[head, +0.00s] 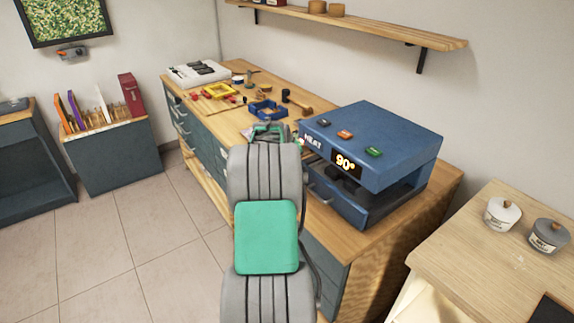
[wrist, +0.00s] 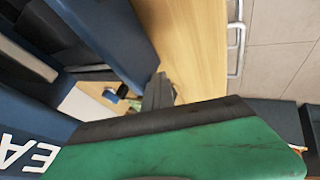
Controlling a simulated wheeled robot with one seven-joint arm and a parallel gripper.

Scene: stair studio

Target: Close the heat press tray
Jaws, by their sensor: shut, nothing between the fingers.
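The heat press (head: 385,135) is a blue box on the wooden workbench, with coloured buttons on top and a lit "90°" display. Its tray (head: 345,203) is the lower blue part, below a dark gap; its front edge juts out a little toward the left, and part of it is hidden by my arm. In the wrist view, a blue panel (wrist: 118,38), apparently the tray, runs close to my gripper (wrist: 158,92). My gripper is shut and empty, with its grey fingers beside the panel's end; I cannot tell if they touch. The white press lettering (wrist: 22,158) shows at lower left.
A wooden shelf (head: 350,25) hangs above. A side table (head: 480,250) with two jars stands at right. The tiled floor (head: 130,215) at left is clear.

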